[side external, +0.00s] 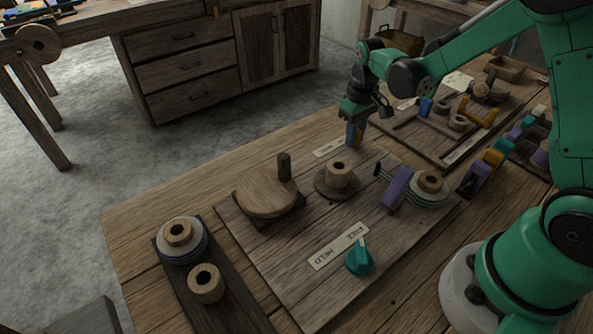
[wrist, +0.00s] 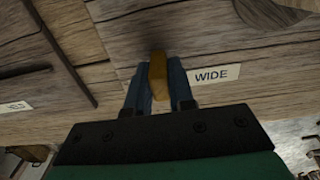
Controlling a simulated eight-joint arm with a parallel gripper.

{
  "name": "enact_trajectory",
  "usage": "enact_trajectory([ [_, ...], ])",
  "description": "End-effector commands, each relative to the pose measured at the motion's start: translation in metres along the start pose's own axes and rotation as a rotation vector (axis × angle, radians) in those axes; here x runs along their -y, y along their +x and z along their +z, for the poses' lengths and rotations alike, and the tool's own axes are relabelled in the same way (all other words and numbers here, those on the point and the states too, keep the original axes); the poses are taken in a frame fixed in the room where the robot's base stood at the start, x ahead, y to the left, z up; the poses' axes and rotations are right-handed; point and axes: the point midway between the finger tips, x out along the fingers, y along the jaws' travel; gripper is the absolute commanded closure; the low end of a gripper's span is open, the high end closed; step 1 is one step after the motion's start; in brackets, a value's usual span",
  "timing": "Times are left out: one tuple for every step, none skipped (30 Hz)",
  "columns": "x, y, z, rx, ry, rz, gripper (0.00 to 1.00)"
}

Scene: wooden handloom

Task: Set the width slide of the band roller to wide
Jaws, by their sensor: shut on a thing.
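My gripper (side external: 353,137) is low over the far edge of the board on the table, its fingers pointing down. Its two blue-grey fingers are shut on an orange-yellow slide handle (wrist: 158,72), which stands between them in the wrist view. A WIDE label (wrist: 214,76) lies just right of the handle in that view. In the side view a pale label (side external: 328,148), too small to read, lies just left of my fingers. The slide's track is mostly hidden by the fingers.
The board (side external: 290,290) carries a round wooden disc with an upright peg (side external: 267,191), a spool (side external: 339,174), a purple block (side external: 397,188) and a teal knob (side external: 360,258). A framed tray with rings (side external: 432,148) lies right of my gripper. Bare tabletop (side external: 240,155) lies left.

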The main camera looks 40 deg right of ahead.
Motion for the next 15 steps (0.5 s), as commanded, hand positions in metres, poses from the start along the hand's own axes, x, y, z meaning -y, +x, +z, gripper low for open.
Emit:
enact_trajectory([
  [0.011, 0.0, -0.001, 0.0, -0.007, -0.001, 1.0],
  [0.018, 0.0, -0.001, -0.001, -0.007, -0.001, 1.0],
  [0.026, 0.0, 0.0, -0.001, -0.008, -0.001, 1.0],
  [0.033, 0.0, 0.0, -0.001, -0.009, -0.001, 1.0],
  [0.038, 0.0, -0.001, -0.001, -0.007, -0.001, 1.0],
  [0.044, 0.0, -0.001, -0.001, -0.007, -0.001, 1.0],
  [0.048, 0.0, -0.001, -0.001, -0.006, -0.001, 1.0],
  [0.051, 0.0, -0.001, -0.002, -0.006, -0.001, 1.0],
  [0.054, 0.0, 0.0, -0.002, -0.004, -0.001, 1.0],
  [0.055, 0.0, 0.0, -0.002, -0.003, -0.001, 1.0],
  [0.056, 0.0, 0.0, -0.002, -0.002, -0.002, 1.0],
  [0.057, 0.0, 0.0, -0.002, -0.002, -0.003, 1.0],
  [0.057, 0.0, 0.0, -0.002, -0.002, -0.004, 1.0],
  [0.057, 0.0, -0.001, -0.003, -0.002, -0.005, 1.0],
  [0.057, 0.0, -0.001, -0.003, -0.003, -0.006, 1.0],
])
